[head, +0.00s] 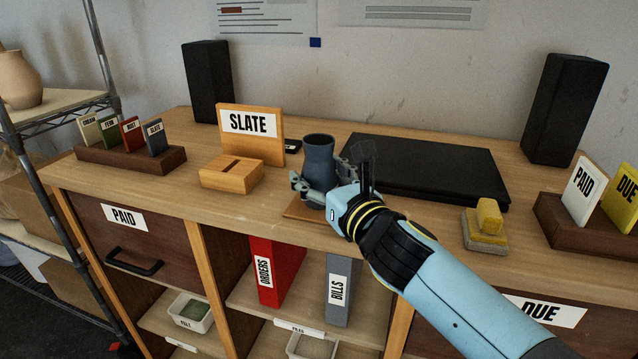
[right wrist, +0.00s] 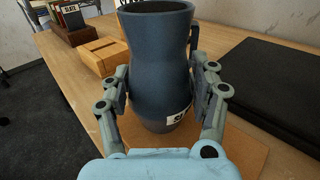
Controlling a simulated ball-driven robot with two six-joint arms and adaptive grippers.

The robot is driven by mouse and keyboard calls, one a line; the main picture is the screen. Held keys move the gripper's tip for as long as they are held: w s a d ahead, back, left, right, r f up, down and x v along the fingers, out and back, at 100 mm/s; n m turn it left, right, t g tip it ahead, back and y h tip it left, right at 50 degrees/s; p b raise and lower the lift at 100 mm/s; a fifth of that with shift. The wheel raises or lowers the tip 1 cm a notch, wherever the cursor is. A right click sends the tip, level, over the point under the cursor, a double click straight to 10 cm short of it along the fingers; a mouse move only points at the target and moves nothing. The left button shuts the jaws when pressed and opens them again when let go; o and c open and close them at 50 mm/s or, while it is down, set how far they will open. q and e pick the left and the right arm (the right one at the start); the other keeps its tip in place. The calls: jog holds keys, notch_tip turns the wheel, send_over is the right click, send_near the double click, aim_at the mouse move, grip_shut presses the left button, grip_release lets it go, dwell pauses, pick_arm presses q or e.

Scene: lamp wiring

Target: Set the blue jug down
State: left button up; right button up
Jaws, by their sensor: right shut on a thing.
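The blue jug (head: 319,160) is dark blue and stands upright near the front edge of the desk. It is at or just above a thin brown square mat (head: 300,212); I cannot tell if it touches. My right gripper (head: 325,188) is shut on the jug, with one finger on each side of its body. In the right wrist view the jug (right wrist: 158,65) fills the middle between the fingers, and a small white label shows low on its side. The mat (right wrist: 235,150) shows under and around it there. My left gripper is not in view.
A wooden slotted box (head: 231,176) and a SLATE sign (head: 250,135) are left of the jug. A flat black panel (head: 425,168) lies close on the right. A yellow-topped block (head: 486,226) sits further right. Two black speakers (head: 208,82) (head: 565,108) stand at the back.

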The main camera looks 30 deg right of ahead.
jog(key=shift+f, duration=0.15)
jog(key=o, duration=1.3)
jog(key=shift+r, duration=0.2)
jog(key=shift+s, duration=0.25)
jog(key=s+a+b, duration=0.1)
jog(key=s+b, duration=0.2)
jog(key=s, duration=0.8)
jog(key=shift+s, duration=0.3)
jog(key=shift+r, duration=0.1)
